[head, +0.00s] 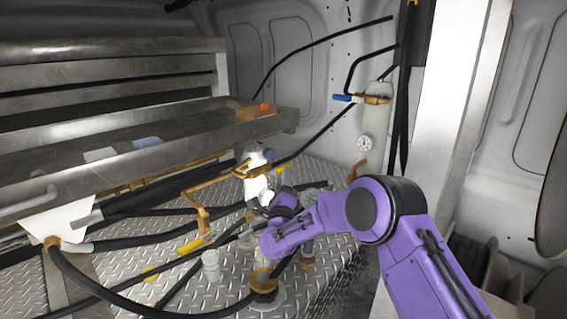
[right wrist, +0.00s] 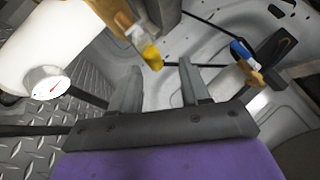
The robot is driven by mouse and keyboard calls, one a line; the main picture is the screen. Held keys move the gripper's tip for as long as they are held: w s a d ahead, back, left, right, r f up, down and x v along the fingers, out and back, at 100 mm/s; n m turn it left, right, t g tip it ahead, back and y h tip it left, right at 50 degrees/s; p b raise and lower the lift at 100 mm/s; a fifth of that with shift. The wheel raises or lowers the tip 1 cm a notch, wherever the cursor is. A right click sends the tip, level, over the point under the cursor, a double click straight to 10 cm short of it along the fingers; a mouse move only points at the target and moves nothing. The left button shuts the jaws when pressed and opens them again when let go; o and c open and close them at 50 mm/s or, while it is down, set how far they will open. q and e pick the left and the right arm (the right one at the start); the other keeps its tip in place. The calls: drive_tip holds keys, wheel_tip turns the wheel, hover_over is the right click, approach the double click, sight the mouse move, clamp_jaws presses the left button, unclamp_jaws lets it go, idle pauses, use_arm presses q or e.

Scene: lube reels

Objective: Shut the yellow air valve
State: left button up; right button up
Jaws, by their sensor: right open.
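In the right wrist view, a brass valve with a yellow lever (right wrist: 152,55) sits beside a white cylinder (right wrist: 48,45). The lever's end shows just ahead of the gap between my right gripper's (right wrist: 160,70) fingertips, nearer the left finger. The gripper is open with nothing between its fingers; I cannot tell whether it touches the lever. In the head view, my purple right arm reaches in from the right to the white fitting (head: 257,182) above the floor. The right fingertips are hard to make out there. My left gripper is not in view.
A blue-handled valve (head: 342,97) is on the back wall; a blue handle (right wrist: 240,48) also shows in the right wrist view. Another yellow handle (head: 191,246) lies low among black hoses on the diamond-plate floor. Metal shelves (head: 110,150) stand left.

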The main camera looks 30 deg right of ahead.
drive_tip(key=w, duration=0.1)
drive_tip(key=w+d+p, duration=0.1)
drive_tip(key=w, duration=0.1)
drive_tip(key=w+d+r, duration=0.1)
drive_tip(key=w, duration=0.1)
drive_tip(key=shift+d, duration=0.2)
drive_tip(key=shift+s+r, duration=0.25)
drive_tip(key=shift+r, duration=0.1)
drive_tip(key=shift+w+f, duration=0.1)
drive_tip(key=shift+w, duration=0.05)
clamp_jaws()
